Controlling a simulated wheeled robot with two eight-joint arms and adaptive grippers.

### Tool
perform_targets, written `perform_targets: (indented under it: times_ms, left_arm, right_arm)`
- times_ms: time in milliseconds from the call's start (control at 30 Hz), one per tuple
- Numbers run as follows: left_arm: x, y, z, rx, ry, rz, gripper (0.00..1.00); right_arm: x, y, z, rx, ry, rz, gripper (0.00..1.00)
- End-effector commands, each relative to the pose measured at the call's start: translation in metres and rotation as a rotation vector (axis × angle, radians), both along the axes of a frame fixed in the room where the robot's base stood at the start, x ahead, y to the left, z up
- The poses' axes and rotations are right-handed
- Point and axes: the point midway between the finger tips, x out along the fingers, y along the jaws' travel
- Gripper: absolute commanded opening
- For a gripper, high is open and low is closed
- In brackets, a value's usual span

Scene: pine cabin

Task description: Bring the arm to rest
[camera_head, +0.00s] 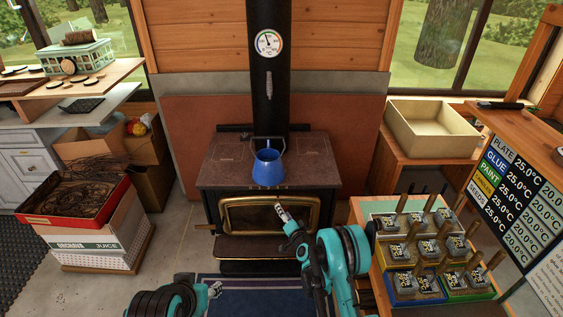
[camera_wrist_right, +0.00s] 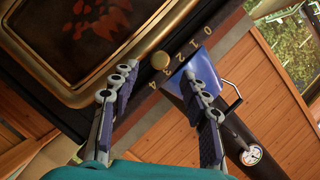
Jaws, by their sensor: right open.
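My right gripper (camera_head: 283,207) is in front of the black wood stove (camera_head: 214,177), just below its top edge. In the right wrist view the right gripper (camera_wrist_right: 160,105) has its two fingers spread apart with nothing between them. My left arm shows at the bottom of the head view, with the left gripper (camera_head: 215,289) small at its end; its jaws are too small to judge. A blue pot (camera_head: 268,168) with a raised handle stands on the stove top, beyond the right gripper. It also shows in the right wrist view (camera_wrist_right: 203,72), partly hidden by a finger.
A red tray (camera_head: 75,198) on stacked boxes stands at left. Open floor lies between that stack and the stove.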

Motion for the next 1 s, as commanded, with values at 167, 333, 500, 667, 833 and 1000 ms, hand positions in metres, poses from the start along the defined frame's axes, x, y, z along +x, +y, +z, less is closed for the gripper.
perform_targets:
  times_ms: [167, 333, 500, 667, 833, 1000]
  left_arm:
    - [0.0, 0.0, 0.0, 0.0, 0.0, 0.0, 0.46]
    - [0.0, 0.0, 0.0, 0.0, 0.0, 0.0, 0.46]
    - [0.0, 0.0, 0.0, 0.0, 0.0, 0.0, 0.46]
    - [0.0, 0.0, 0.0, 0.0, 0.0, 0.0, 0.46]
    - [0.0, 0.0, 0.0, 0.0, 0.0, 0.0, 0.46]
    - [0.0, 0.0, 0.0, 0.0, 0.0, 0.0, 0.46]
  right_arm:
    - [0.001, -0.001, 0.013, -0.019, 0.006, 0.006, 0.46]
    - [-0.002, -0.007, 0.069, -0.11, 0.035, 0.035, 0.46]
    - [-0.025, -0.021, 0.137, -0.238, 0.082, 0.075, 0.46]
    - [-0.065, -0.037, 0.191, -0.359, 0.132, 0.111, 0.46]
    - [-0.122, -0.058, 0.234, -0.482, 0.191, 0.147, 0.46]
    - [-0.191, -0.08, 0.26, -0.603, 0.257, 0.18, 0.46]
